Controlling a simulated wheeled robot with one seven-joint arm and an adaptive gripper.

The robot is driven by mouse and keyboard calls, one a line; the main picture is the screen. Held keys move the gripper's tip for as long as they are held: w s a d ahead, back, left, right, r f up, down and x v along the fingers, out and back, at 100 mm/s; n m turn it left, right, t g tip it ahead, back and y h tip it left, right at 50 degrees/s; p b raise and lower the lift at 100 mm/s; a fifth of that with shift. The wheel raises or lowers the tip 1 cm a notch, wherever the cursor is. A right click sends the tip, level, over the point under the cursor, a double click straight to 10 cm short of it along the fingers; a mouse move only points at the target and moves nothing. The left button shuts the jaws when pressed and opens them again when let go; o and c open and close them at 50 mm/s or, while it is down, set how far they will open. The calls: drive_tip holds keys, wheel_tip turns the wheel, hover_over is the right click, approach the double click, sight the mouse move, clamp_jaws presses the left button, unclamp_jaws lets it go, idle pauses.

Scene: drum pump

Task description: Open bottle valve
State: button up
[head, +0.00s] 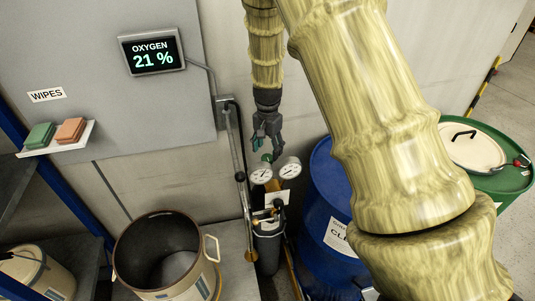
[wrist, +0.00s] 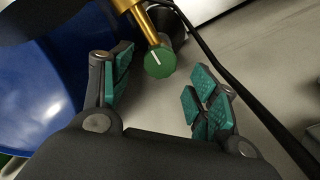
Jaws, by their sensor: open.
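The valve is a green round knob (wrist: 160,62) with a white line, on the end of a brass stem (wrist: 143,24) in the wrist view. My gripper (wrist: 163,88) is open, with one teal-padded finger on each side of the knob's position in the picture. Clear gaps show between knob and pads. In the head view my gripper (head: 268,146) points down just above the two gauges (head: 262,174). A dark bottle (head: 268,247) stands below them, with brass fittings at its top. The knob is largely hidden by my gripper there.
A blue drum (head: 322,180) stands close to the right of the bottle. An open bin (head: 160,255) stands to its left. A vertical pipe (head: 239,180) and dark hose run along the wall beside the gauges. A green drum (head: 505,180) is farther right.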

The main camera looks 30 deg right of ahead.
sight(268, 157)
wheel_tip(268, 157, up, 8)
drive_tip(key=shift+r, duration=0.2)
idle(0.7)
